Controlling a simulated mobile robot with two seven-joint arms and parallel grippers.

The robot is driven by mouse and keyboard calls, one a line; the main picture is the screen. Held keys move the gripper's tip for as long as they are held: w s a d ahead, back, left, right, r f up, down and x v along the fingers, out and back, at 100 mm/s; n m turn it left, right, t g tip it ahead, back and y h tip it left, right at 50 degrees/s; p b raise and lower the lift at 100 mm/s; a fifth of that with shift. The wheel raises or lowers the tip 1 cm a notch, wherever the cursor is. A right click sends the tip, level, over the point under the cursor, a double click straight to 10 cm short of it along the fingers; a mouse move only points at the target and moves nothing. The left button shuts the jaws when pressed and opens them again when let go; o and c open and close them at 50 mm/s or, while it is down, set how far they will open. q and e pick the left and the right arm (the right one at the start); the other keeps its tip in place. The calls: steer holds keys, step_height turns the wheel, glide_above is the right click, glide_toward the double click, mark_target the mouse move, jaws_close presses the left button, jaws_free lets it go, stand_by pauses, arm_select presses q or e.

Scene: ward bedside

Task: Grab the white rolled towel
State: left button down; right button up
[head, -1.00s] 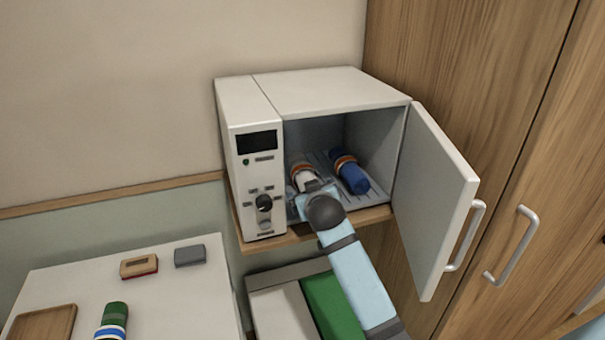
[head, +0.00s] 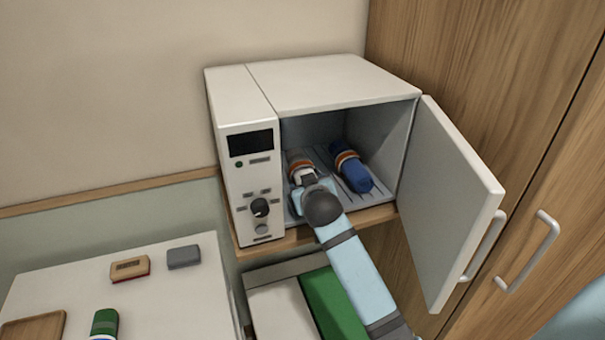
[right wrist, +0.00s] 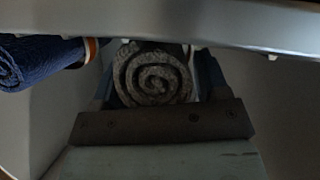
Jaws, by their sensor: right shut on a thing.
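The white rolled towel (head: 297,161) with an orange-brown band lies on the slatted rack in the open white cabinet, on its left side. My right gripper (head: 303,178) reaches in through the doorway and is shut on the near end of this towel. In the right wrist view the towel's spiral end (right wrist: 155,78) sits between the fingers of my right gripper (right wrist: 156,88). A blue rolled towel (head: 353,172) with an orange and white band lies to the right on the rack; it also shows in the right wrist view (right wrist: 40,60). My left gripper is not in view.
The cabinet door (head: 455,200) stands open to the right. A control panel (head: 250,190) is on the left. On the white table (head: 170,300) are a brush-like block (head: 130,268), a grey block (head: 184,257), a green roll (head: 105,323) and a wooden tray (head: 35,328).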

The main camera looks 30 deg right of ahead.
steer(key=shift+w, duration=0.1)
steer(key=shift+c, duration=0.7)
